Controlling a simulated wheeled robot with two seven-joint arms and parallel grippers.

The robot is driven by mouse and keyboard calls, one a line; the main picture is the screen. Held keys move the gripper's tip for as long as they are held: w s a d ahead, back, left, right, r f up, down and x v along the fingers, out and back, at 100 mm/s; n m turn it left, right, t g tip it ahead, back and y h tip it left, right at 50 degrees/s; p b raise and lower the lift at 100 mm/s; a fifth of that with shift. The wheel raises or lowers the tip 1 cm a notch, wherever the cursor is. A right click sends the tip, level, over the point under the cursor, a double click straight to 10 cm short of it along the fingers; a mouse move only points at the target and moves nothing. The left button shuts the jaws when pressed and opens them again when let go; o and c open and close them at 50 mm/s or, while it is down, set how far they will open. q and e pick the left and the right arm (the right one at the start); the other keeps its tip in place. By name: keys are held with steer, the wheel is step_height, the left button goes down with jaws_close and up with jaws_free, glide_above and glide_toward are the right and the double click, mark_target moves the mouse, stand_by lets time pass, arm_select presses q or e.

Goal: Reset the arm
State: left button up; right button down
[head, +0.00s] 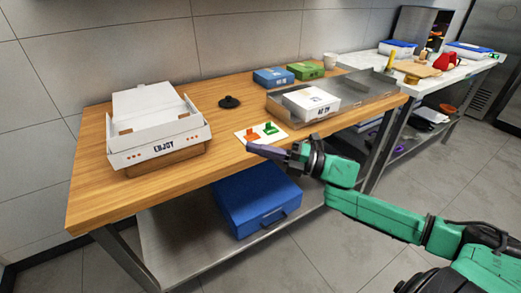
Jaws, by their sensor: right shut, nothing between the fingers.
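My right arm comes in from the lower right, green with dark joints. My right gripper (252,147) is shut and empty, its fingers at the front edge of the wooden table (215,167). The fingertips are just in front of a white card (252,134) with an orange and a green figure on it. I cannot tell whether they touch the table. My left gripper is not in view.
An open white box (157,138) stands at the table's left. A blue case (257,197) lies on the lower shelf (182,240).

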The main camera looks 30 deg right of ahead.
steer(key=shift+s+d, duration=0.2)
steer(key=shift+d, duration=0.1)
steer(key=w+d+f+m+t+h+p, duration=0.2)
steer(key=w+d+f+m+t+h, duration=0.1)
steer(key=d+f+m+h, duration=0.65)
steer(key=s+d+f+m+g+h+p, duration=0.1)
steer(key=s+d+f+m+g+h, duration=0.25)
steer(key=f, duration=0.85)
steer(key=s+d+f+m+h+p, duration=0.15)
steer(key=s+d+f+m, duration=0.35)
steer(key=f, duration=0.6)
steer(key=s+a+f+m+g+h, duration=0.1)
steer(key=s+a+f+m+g, duration=0.15)
steer(key=s+f, duration=0.55)
steer(key=s+a+f+m+g+h, duration=0.1)
steer(key=s+f+m+g, duration=0.25)
steer(key=s+f, duration=0.45)
steer(key=s+a+f+m+g+p, duration=0.1)
steer(key=s+a+f, duration=0.3)
steer(key=s, duration=0.4)
steer(key=s+a+f+m+g+y, duration=0.1)
steer(key=s+a+f+m+g, duration=0.1)
steer(key=s+a+f+g, duration=0.2)
steer(key=s+a, duration=0.3)
steer(key=s, duration=0.1)
steer(key=shift+f+p, duration=0.25)
steer(key=shift+p, duration=0.1)
